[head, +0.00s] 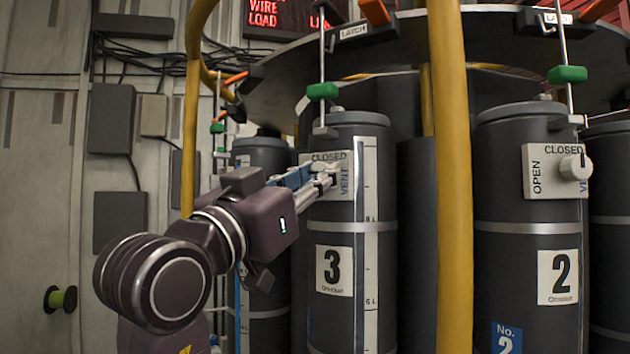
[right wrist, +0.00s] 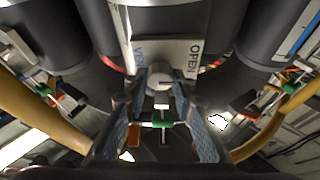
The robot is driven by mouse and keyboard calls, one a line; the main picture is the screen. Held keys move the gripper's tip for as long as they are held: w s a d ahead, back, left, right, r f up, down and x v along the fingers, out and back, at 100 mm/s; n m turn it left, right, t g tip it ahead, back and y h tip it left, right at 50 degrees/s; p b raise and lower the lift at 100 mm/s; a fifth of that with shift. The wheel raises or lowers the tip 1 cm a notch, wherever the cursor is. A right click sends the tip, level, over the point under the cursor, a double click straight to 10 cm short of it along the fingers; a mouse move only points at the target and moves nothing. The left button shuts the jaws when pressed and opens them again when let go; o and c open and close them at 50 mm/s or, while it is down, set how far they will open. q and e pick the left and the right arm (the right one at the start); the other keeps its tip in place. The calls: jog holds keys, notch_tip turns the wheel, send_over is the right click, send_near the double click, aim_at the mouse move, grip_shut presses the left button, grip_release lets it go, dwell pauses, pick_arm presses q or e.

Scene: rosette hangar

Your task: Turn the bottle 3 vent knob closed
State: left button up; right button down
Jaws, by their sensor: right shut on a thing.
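Bottle 3 (head: 372,250) is a dark grey cylinder with a white "3" label, standing in the middle of the head view. Its vent plate (head: 312,157) shows "CLOSED" along the top and "VENT" on the right; its left part is behind my gripper. My right gripper (head: 326,180) reaches it from the lower left. In the right wrist view the round white vent knob (right wrist: 158,80) sits between my fingertips, which are shut on it. The plate (right wrist: 180,55) appears there with "OPEN" and "VENT" on either side of the knob. The knob's pointing direction is hard to tell. My left gripper is out of view.
Yellow upright posts (head: 454,200) stand on both sides of bottle 3. Bottle 2 (head: 530,220), with its own vent knob (head: 575,167), is to the right. A dark ring platform (head: 420,35) with green-handled latch rods (head: 322,91) hangs above. A grey panel wall is at the left.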

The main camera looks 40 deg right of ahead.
jog(key=m+g+b, duration=0.1)
jog(key=m+g, duration=0.1)
jog(key=m, duration=0.2)
jog(key=m+g, duration=0.3)
jog(key=m, duration=0.2)
jog(key=shift+w+r+m+b, duration=0.15)
jog(key=shift+r+m+b, duration=0.05)
jog(key=shift+m+b, duration=0.15)
jog(key=m+g+y+p, duration=0.1)
jog(key=m, duration=0.2)
jog(key=shift+r, duration=0.1)
jog(key=m+g+y+p, duration=0.1)
jog(key=m, duration=0.2)
jog(key=shift+a+m, duration=0.1)
jog(key=shift+m, duration=0.15)
jog(key=m+y+p, duration=0.1)
jog(key=m+p, duration=0.1)
jog(key=m, duration=0.1)
jog(key=shift+m+y+p, duration=0.4)
jog(key=shift+m, duration=0.4)
